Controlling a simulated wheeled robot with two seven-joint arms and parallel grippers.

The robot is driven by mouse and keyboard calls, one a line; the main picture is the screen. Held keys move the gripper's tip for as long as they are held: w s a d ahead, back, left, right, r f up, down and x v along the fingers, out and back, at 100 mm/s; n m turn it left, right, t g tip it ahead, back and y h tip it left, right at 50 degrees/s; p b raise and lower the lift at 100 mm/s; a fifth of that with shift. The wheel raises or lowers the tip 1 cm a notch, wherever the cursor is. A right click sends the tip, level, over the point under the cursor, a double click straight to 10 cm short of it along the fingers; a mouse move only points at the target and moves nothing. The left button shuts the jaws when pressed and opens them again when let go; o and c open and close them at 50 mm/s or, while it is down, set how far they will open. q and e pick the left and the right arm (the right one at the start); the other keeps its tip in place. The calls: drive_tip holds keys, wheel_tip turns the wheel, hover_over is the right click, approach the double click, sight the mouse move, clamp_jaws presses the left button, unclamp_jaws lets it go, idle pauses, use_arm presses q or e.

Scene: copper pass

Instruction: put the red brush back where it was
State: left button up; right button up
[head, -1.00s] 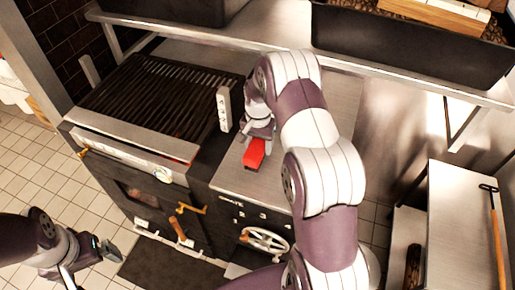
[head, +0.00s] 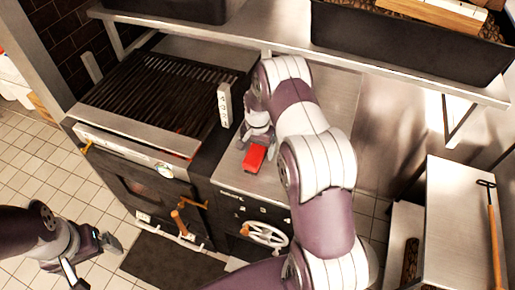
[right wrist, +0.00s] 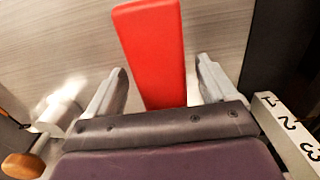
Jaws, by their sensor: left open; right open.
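The red brush (head: 254,158) shows as a red block on the steel counter (head: 232,178) to the right of the grill. In the right wrist view the red brush (right wrist: 152,50) lies between the two fingers, with gaps on both sides; its near end is hidden by my gripper. My right gripper (head: 254,143) is open at the brush, its fingers (right wrist: 162,88) spread to either side of it. My left gripper (head: 100,262) is open and empty at the lower left, over the floor, far from the brush.
A white numbered block (head: 224,105) stands upright beside the grill (head: 150,92), close to my right gripper; it also shows in the right wrist view (right wrist: 288,133). A shelf (head: 300,52) with dark bins (head: 400,45) overhangs the back. A handwheel (head: 265,234) is on the front.

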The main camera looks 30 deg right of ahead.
sight(256, 150)
drive_tip(key=shift+w+r+b, duration=0.1)
drive_tip(key=shift+r+b, duration=0.25)
drive_tip(key=shift+r, duration=0.05)
wheel_tip(256, 150, up, 12)
drive_tip(key=b, duration=0.3)
drive_tip(key=s+a+n, duration=0.5)
drive_tip(key=s+a, duration=0.1)
drive_tip(key=s, duration=0.4)
drive_tip(key=s+a+n+t+b, duration=0.1)
drive_tip(key=s+a+n, duration=0.4)
drive_tip(key=s, duration=0.5)
drive_tip(key=shift+a, duration=0.55)
